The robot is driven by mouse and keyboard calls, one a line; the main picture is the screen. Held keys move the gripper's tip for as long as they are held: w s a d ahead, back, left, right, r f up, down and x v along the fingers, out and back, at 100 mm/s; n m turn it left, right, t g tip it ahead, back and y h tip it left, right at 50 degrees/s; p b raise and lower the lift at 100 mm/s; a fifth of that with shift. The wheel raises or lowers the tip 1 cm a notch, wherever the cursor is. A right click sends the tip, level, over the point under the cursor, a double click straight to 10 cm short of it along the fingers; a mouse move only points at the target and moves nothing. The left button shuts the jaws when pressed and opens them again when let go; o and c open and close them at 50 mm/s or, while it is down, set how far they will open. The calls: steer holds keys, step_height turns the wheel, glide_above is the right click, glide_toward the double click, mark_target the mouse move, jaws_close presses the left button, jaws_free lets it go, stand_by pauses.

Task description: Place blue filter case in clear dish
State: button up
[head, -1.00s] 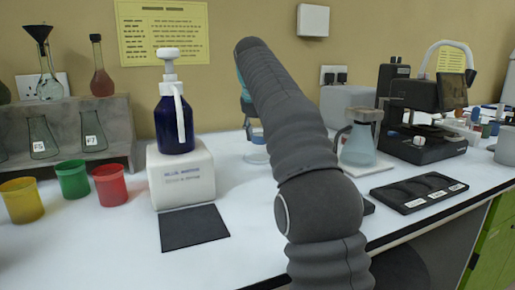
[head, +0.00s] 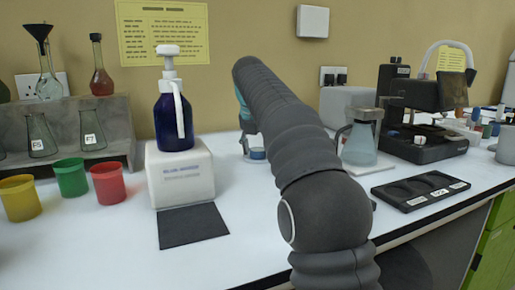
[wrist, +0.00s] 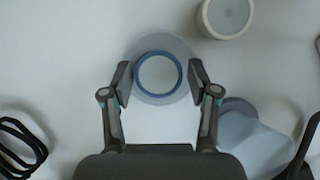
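The blue filter case (wrist: 158,73), a round piece with a blue rim and pale centre, is inside the outline of the clear dish (wrist: 160,42) in the wrist view. In the head view a bit of the blue case (head: 257,153) shows low at the dish, beside my arm, which hides part of it. My gripper (wrist: 160,79) has one finger on each side of the case. The fingers look slightly apart from its rim, over the dish. Whether the case rests fully on the dish floor is hard to tell.
A conical flask (head: 359,145) stands right of the dish, and a black tray (head: 420,189) lies nearer the bench edge. A blue bottle (head: 171,120) stands on a white block at left. A round white container (wrist: 227,15) is near the dish.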

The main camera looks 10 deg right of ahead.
stand_by(0.3)
steer(key=p+v, duration=0.1)
steer(key=v, duration=0.5)
steer(key=shift+w+p, duration=0.1)
steer(key=shift+p, duration=0.25)
steer(key=shift+v, duration=0.95)
